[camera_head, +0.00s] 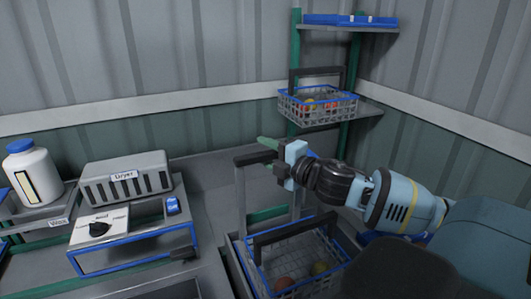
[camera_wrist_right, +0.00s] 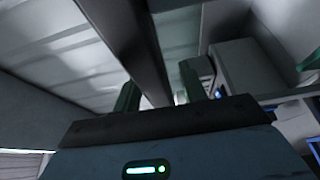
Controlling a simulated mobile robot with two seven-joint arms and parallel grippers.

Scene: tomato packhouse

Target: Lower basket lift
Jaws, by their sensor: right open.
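The basket lift's upright frame (camera_head: 240,198) stands in the middle of the head view, with a dark horizontal bar (camera_head: 252,158) across its top. A grey basket with a blue rim (camera_head: 326,246) sits low at the lift and holds a few round fruits. My right gripper (camera_head: 268,144) is at the bar, its green fingertips at bar height. In the right wrist view, my open gripper (camera_wrist_right: 159,90) has a dark bar (camera_wrist_right: 148,45) running between its two green fingers. Whether the fingers touch it cannot be told. My left gripper is not in view.
Another basket (camera_head: 318,117) with fruits stands on a shelf at the back, below a blue tray (camera_head: 350,20). At left are a grey dryer (camera_head: 125,178), a knob panel (camera_head: 98,229) and a white wax bottle (camera_head: 36,175). Walls close off the back and right.

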